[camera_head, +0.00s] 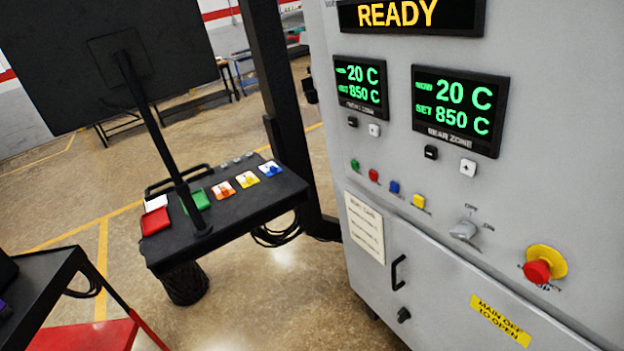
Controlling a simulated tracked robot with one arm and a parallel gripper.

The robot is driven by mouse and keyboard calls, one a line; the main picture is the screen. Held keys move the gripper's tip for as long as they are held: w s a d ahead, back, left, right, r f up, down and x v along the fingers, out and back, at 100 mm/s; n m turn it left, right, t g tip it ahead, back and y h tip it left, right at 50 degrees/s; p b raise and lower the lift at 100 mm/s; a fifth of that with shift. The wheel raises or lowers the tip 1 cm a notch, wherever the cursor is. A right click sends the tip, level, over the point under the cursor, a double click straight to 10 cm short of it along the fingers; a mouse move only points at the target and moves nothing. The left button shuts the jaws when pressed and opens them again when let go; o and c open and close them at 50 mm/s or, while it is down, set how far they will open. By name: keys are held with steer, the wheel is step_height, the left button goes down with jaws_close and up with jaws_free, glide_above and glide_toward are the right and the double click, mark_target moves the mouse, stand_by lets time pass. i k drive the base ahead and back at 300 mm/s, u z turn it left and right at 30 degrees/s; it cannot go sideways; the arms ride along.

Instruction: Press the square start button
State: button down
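A black console shelf (232,228) stands left of the furnace cabinet, below the back of a dark monitor (110,60). Several square coloured buttons sit on it: green (198,200), red (155,221), white (155,203), orange (222,190), yellow (248,179) and blue (271,169). The monitor's post partly covers the console near the green one. I cannot read any label that marks one as start. My gripper does not show clearly in this view.
A dark table (40,290) stands at lower left. Floor between is clear.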

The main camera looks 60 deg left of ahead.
mark_target(354, 165)
steer(key=u, duration=0.4)
steer(key=k, duration=0.95)
steer(key=u, duration=0.95)
steer(key=i, duration=1.6)
steer(key=z, duration=0.5)
steer(key=i, duration=0.6)
steer(key=z, duration=0.45)
